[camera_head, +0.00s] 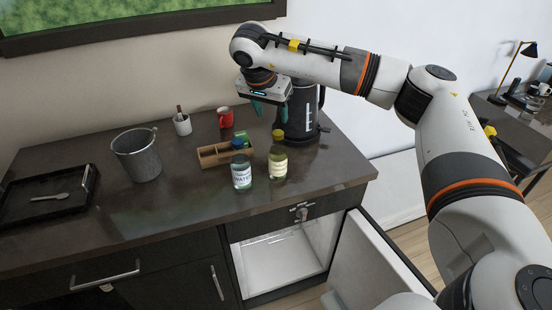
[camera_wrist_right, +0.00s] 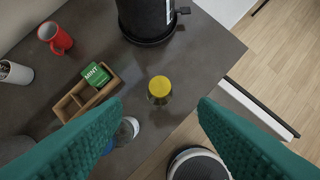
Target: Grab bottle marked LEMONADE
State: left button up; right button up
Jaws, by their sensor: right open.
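A bottle with a yellow cap and pale yellow contents (camera_head: 279,165) stands upright on the dark counter. Its label is too small to read. From above in the right wrist view, its yellow cap (camera_wrist_right: 159,86) lies between the two fingertips in the picture. A second bottle, with a blue cap and a label reading WATER (camera_head: 241,175), stands just to its left. My right gripper (camera_head: 270,108) is open and empty, above and behind the bottles, with its teal fingers (camera_wrist_right: 160,104) pointing down. My left gripper is out of view.
A black kettle (camera_head: 300,112) stands close behind the yellow-capped bottle. A wooden box (camera_head: 212,157) with a green MINT packet (camera_wrist_right: 97,75), a red mug (camera_head: 225,117), a white cup (camera_head: 182,125) and a metal bucket (camera_head: 136,158) stand leftward. The counter's right front is clear.

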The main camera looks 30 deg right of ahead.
aim_at(278, 133)
jog(key=p+x, duration=0.1)
jog(key=x, duration=0.4)
jog(key=p+x, duration=0.2)
jog(key=x, duration=0.3)
jog(key=shift+p, duration=0.4)
jog(key=shift+w+d+f, duration=0.1)
jog(key=shift+f, duration=0.15)
grip_shut()
